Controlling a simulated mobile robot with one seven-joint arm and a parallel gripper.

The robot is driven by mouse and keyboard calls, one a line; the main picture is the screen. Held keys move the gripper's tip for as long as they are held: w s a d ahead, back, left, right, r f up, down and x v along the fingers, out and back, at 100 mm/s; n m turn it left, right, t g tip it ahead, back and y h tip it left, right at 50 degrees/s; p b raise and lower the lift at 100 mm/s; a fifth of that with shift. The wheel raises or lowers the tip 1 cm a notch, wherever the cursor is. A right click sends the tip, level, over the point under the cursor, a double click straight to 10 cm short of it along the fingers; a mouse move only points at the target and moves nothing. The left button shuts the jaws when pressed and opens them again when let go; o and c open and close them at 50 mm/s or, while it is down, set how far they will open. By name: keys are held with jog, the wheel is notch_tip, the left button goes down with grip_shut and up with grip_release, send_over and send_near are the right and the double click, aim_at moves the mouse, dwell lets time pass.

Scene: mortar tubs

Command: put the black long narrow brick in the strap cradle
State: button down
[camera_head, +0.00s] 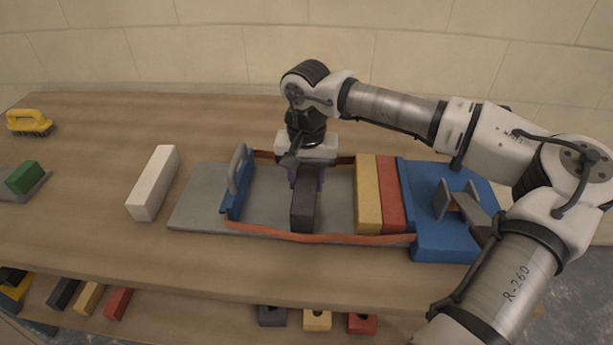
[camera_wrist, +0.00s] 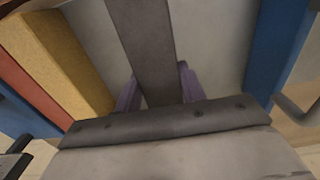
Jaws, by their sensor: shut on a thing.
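The black long narrow brick (camera_head: 303,207) is between the fingers of my gripper (camera_head: 307,176), which is shut on it. In the wrist view the brick (camera_wrist: 147,45) runs away from my gripper (camera_wrist: 160,90), with a purple finger on each side. The strap cradle (camera_head: 268,208) is a grey plate with an orange strap around it, a blue end piece with a handle at left and a blue block at right. The brick is over the open part of the cradle. I cannot tell whether it touches the plate. A yellow brick (camera_head: 368,196) and a red brick (camera_head: 391,198) stand side by side in the cradle against the blue block.
A white brick (camera_head: 153,184) lies on the table left of the cradle. A green brick (camera_head: 24,177) and a yellow-handled brush (camera_head: 29,122) are at the far left. Several bricks lie on a lower shelf in front. The table behind the white brick is clear.

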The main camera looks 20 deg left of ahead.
jog(key=shift+f+b, duration=0.4)
jog(key=shift+f, duration=0.05)
dwell(0.3)
jog(key=c, duration=0.8)
grip_release()
jog(key=shift+o, duration=0.2)
